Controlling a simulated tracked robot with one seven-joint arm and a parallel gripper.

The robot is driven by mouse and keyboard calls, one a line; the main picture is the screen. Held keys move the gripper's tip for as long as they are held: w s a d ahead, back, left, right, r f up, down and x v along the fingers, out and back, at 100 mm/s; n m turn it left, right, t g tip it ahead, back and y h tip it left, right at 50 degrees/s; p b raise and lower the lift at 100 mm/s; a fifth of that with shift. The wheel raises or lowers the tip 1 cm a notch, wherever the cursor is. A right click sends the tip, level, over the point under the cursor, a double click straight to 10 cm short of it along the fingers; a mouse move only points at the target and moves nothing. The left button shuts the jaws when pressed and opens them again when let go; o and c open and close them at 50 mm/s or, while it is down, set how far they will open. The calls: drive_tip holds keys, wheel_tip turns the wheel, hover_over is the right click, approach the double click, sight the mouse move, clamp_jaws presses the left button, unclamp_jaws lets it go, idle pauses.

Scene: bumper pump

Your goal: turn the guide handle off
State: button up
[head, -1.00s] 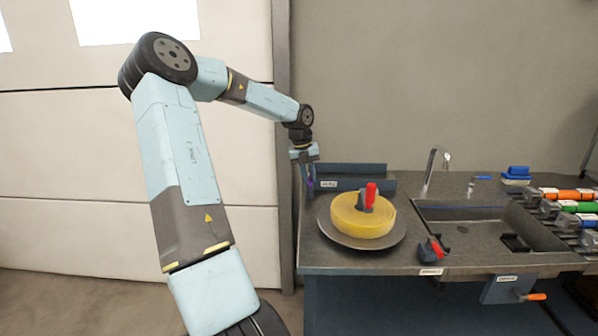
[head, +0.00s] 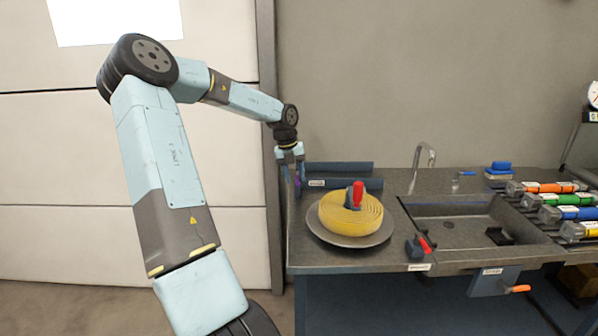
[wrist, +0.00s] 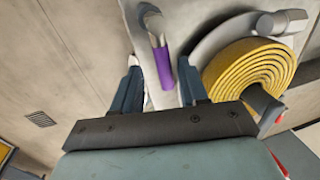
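A purple handle (wrist: 163,68) on a grey metal shaft shows in the wrist view, in the gap between my gripper's fingers. In the head view it is a small purple spot (head: 298,185) at the counter's left end, just below my gripper (head: 289,160). In the wrist view my gripper (wrist: 160,82) is open, with a dark finger on each side of the handle and visible space around it. I see no clear contact. Which handle is the guide handle is not readable from the labels; the purple one is nearest my gripper.
A yellow coiled hose (head: 340,222) with a red lever (head: 358,194) sits on a round grey plate beside my gripper. A red-handled valve (head: 419,246) is at the front edge, left of the sink (head: 460,230). An orange handle (head: 518,289) hangs below. Coloured-band nozzles lie at right.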

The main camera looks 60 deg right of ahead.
wheel_tip(320, 180, up, 14)
drive_tip(key=w+a, duration=0.1)
drive_tip(key=w, duration=0.1)
drive_tip(key=shift+w+f, duration=0.25)
drive_tip(key=shift+a, duration=0.15)
idle(0.5)
drive_tip(key=w+a+r+n+t+y, duration=0.1)
drive_tip(key=w+a+n, duration=0.3)
drive_tip(key=a+n, duration=0.5)
drive_tip(key=w+a+r+n+t+y, duration=0.15)
drive_tip(key=w+a+n, duration=0.25)
drive_tip(key=a+n, duration=0.5)
drive_tip(key=w+a+n+t, duration=0.2)
drive_tip(key=w+a+n, duration=0.3)
drive_tip(key=a, duration=0.7)
drive_tip(key=s+a+r+n+t, duration=0.1)
drive_tip(key=s+a+n, duration=0.3)
drive_tip(key=a+n, duration=0.4)
drive_tip(key=s+a+r+n+t+h, duration=0.1)
drive_tip(key=s+a+n, duration=0.2)
drive_tip(key=a+n, duration=0.6)
drive_tip(key=s+a+r+n+t, duration=0.1)
drive_tip(key=s+a+n, duration=0.3)
drive_tip(key=a+n, duration=0.5)
drive_tip(key=shift+s+a+r, duration=0.15)
drive_tip(key=shift+s+a, duration=0.2)
drive_tip(key=shift+a, duration=1.1)
